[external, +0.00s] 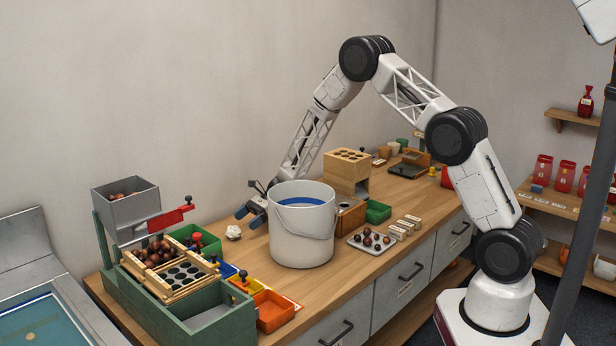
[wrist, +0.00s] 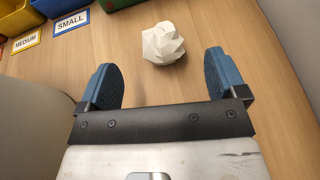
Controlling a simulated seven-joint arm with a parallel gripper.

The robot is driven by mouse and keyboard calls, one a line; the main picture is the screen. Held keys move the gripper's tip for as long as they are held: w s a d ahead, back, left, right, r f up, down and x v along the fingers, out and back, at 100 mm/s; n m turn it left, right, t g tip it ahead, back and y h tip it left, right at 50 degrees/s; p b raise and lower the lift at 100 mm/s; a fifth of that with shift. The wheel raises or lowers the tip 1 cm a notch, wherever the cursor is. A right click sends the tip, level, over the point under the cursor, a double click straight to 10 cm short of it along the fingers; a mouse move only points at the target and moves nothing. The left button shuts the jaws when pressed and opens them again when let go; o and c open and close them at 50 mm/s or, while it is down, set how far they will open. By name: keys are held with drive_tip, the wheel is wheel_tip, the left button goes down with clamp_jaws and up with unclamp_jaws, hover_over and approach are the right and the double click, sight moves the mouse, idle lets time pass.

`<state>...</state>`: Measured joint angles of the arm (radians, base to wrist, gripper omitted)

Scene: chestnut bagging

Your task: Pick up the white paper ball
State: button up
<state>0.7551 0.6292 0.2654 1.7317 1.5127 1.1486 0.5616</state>
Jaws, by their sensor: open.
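The white paper ball (external: 233,232) is a crumpled, faceted lump on the wooden bench, left of the white bucket in the external view. In the wrist view the paper ball (wrist: 163,44) lies just beyond the fingertips, roughly centred between them. My gripper (external: 248,212) is low over the bench beside the ball, partly behind the bucket in the external view. In the wrist view my gripper (wrist: 161,72) has its two blue-padded fingers wide apart with nothing between them. The fingers do not touch the ball.
The white bucket (external: 302,246) stands close to my gripper. Coloured bins, including a green one (external: 206,243), and the sorting rack (external: 215,310) lie left and in front. SMALL (wrist: 71,23) and MEDIUM (wrist: 26,42) labels show in the wrist view.

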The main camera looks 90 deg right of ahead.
sight(235, 226)
drive_tip(key=shift+w+a+f, duration=0.1)
drive_tip(key=shift+w, duration=0.05)
drive_tip(key=shift+x, duration=2.6)
drive_tip(key=c, duration=1)
